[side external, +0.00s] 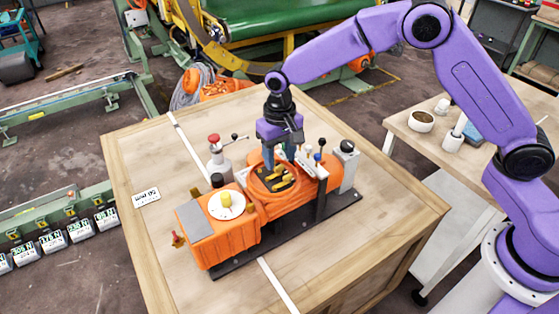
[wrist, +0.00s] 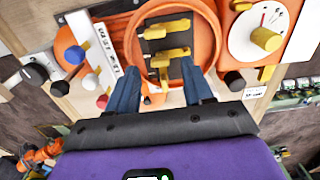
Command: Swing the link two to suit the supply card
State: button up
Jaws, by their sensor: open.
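The orange machine (side external: 225,235) stands on a wooden bench. Its round orange-rimmed well (side external: 251,181) holds a dark plate with yellow links (side external: 279,182). In the wrist view an upper link (wrist: 167,28) and a middle link (wrist: 172,54) lie roughly crosswise, and a lower yellow piece (wrist: 163,78) points downward. No number shows to tell which is link two. My gripper (side external: 281,158) is open and empty above the well; in the wrist view its fingers (wrist: 160,92) straddle the well's near side. A white card (side external: 146,197) lies on the bench at left; its print is too small to read.
A white dial with a yellow knob (side external: 226,202) sits left of the well. Knobbed levers, including a blue-topped one (side external: 317,157), and a red-topped post (side external: 214,140) stand close around my gripper. The bench's front right (side external: 350,245) is clear.

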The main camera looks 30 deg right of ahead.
aim_at(279, 170)
jog(key=shift+f, duration=1.15)
grip_shut()
jog(key=shift+n, duration=2.9)
grip_release()
